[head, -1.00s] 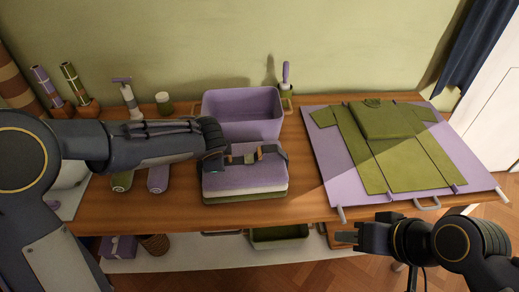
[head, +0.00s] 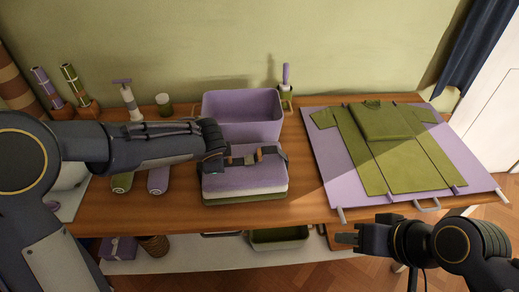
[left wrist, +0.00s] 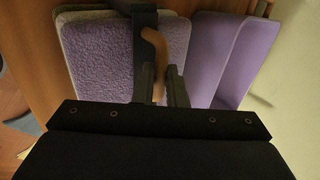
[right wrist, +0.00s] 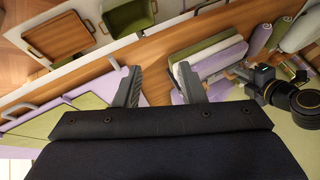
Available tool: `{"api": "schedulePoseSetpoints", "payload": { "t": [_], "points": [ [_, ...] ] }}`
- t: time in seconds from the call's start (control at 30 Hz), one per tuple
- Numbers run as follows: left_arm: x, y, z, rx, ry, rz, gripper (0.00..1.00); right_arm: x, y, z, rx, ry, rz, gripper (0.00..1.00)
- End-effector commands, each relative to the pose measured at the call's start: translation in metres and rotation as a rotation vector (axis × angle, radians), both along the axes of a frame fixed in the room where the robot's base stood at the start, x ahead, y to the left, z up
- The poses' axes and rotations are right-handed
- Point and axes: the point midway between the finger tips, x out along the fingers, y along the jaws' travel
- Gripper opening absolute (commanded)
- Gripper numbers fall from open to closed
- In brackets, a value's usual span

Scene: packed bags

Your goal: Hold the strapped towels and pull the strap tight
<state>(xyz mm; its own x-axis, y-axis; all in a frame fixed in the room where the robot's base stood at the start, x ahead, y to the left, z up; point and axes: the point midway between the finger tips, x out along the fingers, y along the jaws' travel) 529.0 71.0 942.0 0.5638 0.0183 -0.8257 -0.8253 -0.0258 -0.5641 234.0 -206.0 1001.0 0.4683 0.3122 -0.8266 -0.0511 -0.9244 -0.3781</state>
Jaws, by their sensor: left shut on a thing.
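A folded towel stack (head: 245,180), purple on top with white and green below, lies near the table's front edge. A dark strap (head: 270,152) with brown parts runs across its top. My left gripper (head: 222,160) is at the left end of the strap, just over the stack. In the left wrist view, its fingers (left wrist: 160,88) are close together around a brown strap tab (left wrist: 156,45); the exact grip is partly hidden. My right gripper (head: 346,238) hangs in front of the table, away from the towels. Its fingers (right wrist: 160,86) are apart and empty in the right wrist view.
A purple bin (head: 242,112) stands behind the towels. A purple folding board (head: 320,165) with a green shirt (head: 385,150) covers the table's right side. Two rolls, a pump bottle (head: 128,100) and other items stand at the left. A shelf below holds trays.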

Motion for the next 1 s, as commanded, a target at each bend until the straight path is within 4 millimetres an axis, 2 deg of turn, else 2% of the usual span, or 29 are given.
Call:
{"api": "schedulePoseSetpoints", "payload": {
  "t": [0.4,0.57,0.67,0.77,0.87,1.0],
  "points": [
    [0.000,0.000,0.001,-0.001,-0.002,0.000,0.00,0.001,0.000,0.001,0.000,0.002,0.002,0.35],
    [0.000,0.000,0.001,-0.002,-0.002,0.000,0.00,0.015,-0.002,0.010,-0.018,0.024,0.020,0.35],
    [0.001,0.000,0.001,-0.002,-0.003,0.000,0.00,0.037,-0.002,0.021,-0.045,0.054,0.042,0.35],
    [0.001,0.000,0.001,-0.002,-0.003,0.000,0.00,0.070,0.002,0.033,-0.088,0.085,0.063,0.35],
    [0.001,0.000,0.001,-0.002,-0.003,0.000,0.00,0.105,0.014,0.044,-0.137,0.108,0.082,0.35],
    [0.001,0.000,0.001,-0.002,-0.003,0.000,0.00,0.157,0.042,0.053,-0.213,0.124,0.099,0.35]
  ]
}}
